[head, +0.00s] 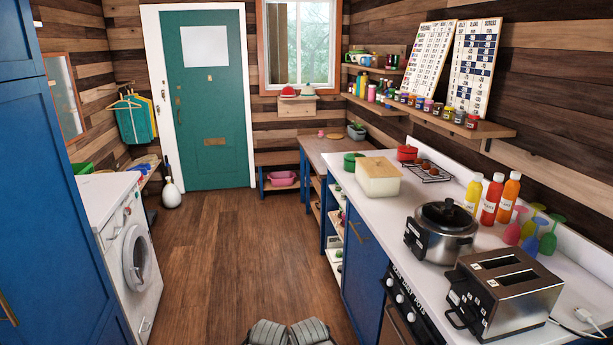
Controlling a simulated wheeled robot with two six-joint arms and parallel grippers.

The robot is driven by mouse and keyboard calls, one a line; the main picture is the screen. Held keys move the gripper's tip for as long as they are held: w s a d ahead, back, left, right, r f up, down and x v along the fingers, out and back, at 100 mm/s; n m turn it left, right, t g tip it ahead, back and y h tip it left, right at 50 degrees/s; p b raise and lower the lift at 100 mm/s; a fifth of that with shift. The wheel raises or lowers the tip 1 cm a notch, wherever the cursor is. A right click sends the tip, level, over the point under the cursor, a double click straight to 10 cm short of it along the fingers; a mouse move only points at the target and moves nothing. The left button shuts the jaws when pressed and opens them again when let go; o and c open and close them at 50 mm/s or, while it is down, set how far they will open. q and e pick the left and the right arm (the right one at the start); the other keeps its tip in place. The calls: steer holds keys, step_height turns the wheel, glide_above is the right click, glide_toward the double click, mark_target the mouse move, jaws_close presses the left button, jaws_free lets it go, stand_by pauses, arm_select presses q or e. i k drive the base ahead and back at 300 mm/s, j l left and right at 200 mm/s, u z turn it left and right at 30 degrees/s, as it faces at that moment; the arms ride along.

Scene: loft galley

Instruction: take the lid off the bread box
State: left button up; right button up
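The bread box (377,187) is a cream box on the white counter, on the right side of the head view. Its pale wooden lid (378,168) sits on top and appears closed. Two grey parts of mine show at the bottom edge, well short of the box. No gripper fingers show, so neither gripper can be made out. Nothing of mine touches the box or the lid.
A green pot (351,161) stands behind the box, and a wire rack (429,173) lies to its right. A dark-lidded cooker (441,231) and a toaster (505,290) stand nearer on the counter. The wooden floor (236,255) left of the counter is clear.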

mark_target(374, 167)
steer(key=i, duration=1.85)
steer(key=i+z, duration=0.2)
steer(key=i, duration=0.25)
steer(key=i+j+z, duration=0.2)
steer(key=i, duration=0.2)
steer(key=i+j+z, duration=0.2)
steer(key=i, duration=0.2)
steer(key=i+j+z, duration=0.2)
steer(key=i, duration=0.2)
